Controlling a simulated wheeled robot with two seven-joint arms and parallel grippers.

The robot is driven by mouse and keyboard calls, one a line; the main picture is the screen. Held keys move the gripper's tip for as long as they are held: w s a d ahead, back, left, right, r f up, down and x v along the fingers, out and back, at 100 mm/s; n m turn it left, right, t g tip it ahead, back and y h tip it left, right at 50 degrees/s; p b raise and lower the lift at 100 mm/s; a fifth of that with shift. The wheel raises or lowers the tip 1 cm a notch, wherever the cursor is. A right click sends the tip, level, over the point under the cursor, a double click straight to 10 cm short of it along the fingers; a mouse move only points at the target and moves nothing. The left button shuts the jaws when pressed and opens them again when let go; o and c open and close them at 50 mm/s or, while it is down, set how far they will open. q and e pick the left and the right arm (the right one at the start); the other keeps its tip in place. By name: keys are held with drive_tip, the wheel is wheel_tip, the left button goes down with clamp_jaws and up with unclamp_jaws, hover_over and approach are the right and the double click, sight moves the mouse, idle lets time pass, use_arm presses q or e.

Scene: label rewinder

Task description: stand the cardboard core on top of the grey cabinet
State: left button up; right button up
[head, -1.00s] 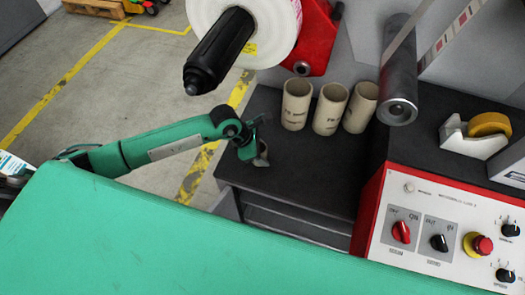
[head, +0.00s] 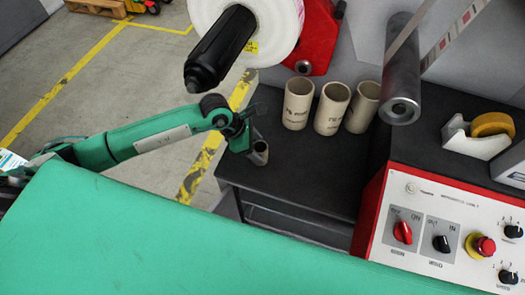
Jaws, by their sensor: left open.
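My right gripper is not in view.
Several printed tan cores, one of them here (head: 298,103), stand in a row at the back of the cabinet top. A black spindle (head: 220,50) with a white roll overhangs the left side. A grey roller (head: 401,85) and red-edged control panel (head: 445,225) are right. The cabinet's middle is clear.

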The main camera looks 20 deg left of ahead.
use_arm(q)
drive_tip(key=v, duration=0.7)
drive_tip(key=shift+a+r+b, duration=0.15)
drive_tip(key=shift+r+b, duration=0.2)
drive_tip(key=shift+b, duration=0.1)
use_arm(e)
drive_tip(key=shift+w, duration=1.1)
use_arm(q)
drive_tip(key=shift+s, duration=0.1)
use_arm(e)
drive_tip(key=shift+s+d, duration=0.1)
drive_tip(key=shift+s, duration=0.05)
